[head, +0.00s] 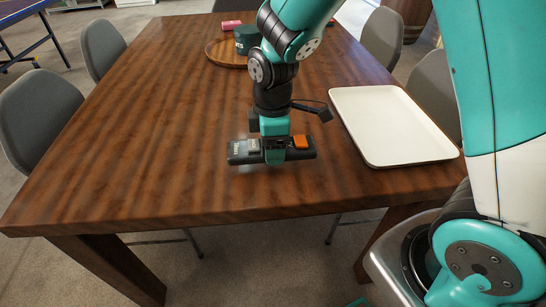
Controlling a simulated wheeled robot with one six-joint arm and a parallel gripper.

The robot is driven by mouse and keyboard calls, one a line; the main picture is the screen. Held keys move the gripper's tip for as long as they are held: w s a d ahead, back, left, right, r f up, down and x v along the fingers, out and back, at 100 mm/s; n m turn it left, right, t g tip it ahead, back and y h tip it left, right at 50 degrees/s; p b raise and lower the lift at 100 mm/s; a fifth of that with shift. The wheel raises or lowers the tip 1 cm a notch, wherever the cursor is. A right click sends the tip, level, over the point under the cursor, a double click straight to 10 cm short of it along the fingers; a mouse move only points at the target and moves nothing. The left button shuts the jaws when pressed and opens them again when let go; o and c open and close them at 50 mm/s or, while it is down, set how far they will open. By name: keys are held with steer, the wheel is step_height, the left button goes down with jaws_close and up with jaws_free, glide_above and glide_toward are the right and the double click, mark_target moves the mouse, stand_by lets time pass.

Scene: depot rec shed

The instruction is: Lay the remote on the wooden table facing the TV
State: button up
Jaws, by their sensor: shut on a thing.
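The remote (243,151) is a dark bar with a grey patch on its left part and an orange patch on its right part. My gripper (275,152) is shut on its middle, pointing down from above. The remote lies crosswise in the picture, over the near part of the wooden table (170,150). I cannot tell whether it touches the tabletop or hangs just above it. The middle of the remote is hidden by the fingers. No TV shows in this view.
A white tray (390,125) lies right of my gripper. A round wooden tray (215,55) with a dark cup (247,38) stands farther back, near a pink item (231,25). Grey chairs (40,120) line the sides. The table's left and near middle are clear.

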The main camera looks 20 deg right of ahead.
steer(key=shift+f, duration=1.9)
steer(key=shift+f+b, duration=0.1)
steer(key=shift+b, duration=0.2)
steer(key=o, duration=1)
steer(key=shift+o, duration=0.2)
steer(key=r, duration=0.4)
steer(key=r+p, duration=0.1)
steer(key=r, duration=0.3)
steer(key=r+p, duration=0.1)
steer(key=r, duration=0.3)
steer(key=shift+s+a+r, duration=0.1)
steer(key=shift+s+r, duration=0.15)
steer(key=s+a+r+m+y, duration=0.2)
steer(key=s+r+m, duration=0.1)
steer(key=s, duration=0.6)
steer(key=s+a+r+m+y, duration=0.2)
steer(key=s+r+m, duration=0.2)
steer(key=s, duration=0.4)
steer(key=shift+s+a+r, duration=0.3)
steer(key=shift+s, duration=0.1)
